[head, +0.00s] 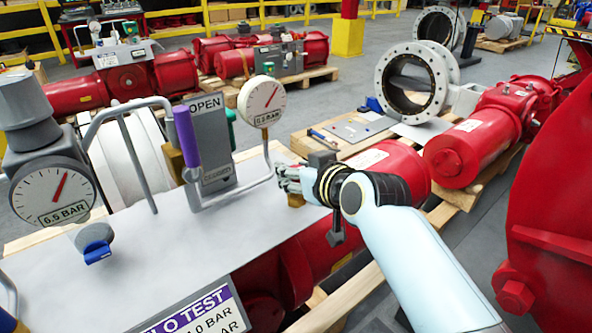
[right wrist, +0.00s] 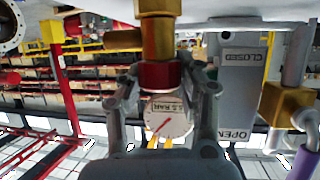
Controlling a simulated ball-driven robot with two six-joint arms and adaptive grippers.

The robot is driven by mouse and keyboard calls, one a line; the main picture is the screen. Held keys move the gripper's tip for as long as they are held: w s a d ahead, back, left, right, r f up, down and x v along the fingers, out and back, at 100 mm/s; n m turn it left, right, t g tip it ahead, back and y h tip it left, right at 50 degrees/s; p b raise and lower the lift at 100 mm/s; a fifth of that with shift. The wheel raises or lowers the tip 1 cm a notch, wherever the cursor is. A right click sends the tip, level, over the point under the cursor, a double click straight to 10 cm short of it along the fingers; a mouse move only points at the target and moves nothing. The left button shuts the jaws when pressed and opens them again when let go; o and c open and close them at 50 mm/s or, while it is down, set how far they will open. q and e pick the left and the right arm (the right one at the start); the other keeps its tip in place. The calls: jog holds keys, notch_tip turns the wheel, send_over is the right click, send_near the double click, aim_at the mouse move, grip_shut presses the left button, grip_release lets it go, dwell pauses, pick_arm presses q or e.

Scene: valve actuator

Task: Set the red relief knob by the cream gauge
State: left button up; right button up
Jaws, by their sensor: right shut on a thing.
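The cream gauge (head: 261,101) stands on a pipe right of the grey OPEN plate in the head view. The red relief knob (right wrist: 160,75) sits on a brass fitting (right wrist: 155,37), between my right gripper's fingers. My right gripper (head: 283,181) is shut on this knob. In the head view the hand hides the knob. My left gripper is not in view.
A larger gauge (head: 54,192) reading 6.5 BAR is at the left. A purple-handled lever (head: 185,135) and bent pipes stand on the grey bench plate (head: 150,235). A blue-handled valve (head: 97,250) is near the front. Red actuators (head: 475,145) lie on pallets at the right.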

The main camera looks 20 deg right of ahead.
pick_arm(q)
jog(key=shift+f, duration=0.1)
pick_arm(e)
jog(key=shift+d, duration=0.1)
jog(key=shift+f+n+g+y+b, duration=0.15)
jog(key=shift+n+g+y+b, duration=0.25)
jog(key=shift+n+y+b, duration=0.45)
jog(key=n+g+y+b, duration=0.3)
jog(key=n+b, duration=0.1)
jog(key=b, duration=0.1)
jog(key=n+g+y+b, duration=0.3)
jog(key=n+y+b, duration=0.1)
jog(key=b, duration=0.1)
jog(key=shift+f+y, duration=0.1)
jog(key=shift+y, duration=0.15)
jog(key=shift+r+n+g+y+b, duration=0.2)
jog(key=shift+n+g+y+b, duration=0.1)
jog(key=shift+n+g+b, duration=0.6)
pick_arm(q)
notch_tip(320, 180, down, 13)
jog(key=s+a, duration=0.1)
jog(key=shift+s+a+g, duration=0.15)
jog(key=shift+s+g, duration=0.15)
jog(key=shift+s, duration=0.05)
pick_arm(e)
jog(key=o, duration=1.2)
jog(key=shift+r, duration=0.1)
notch_tip(320, 180, up, 10)
jog(key=shift+f, duration=0.1)
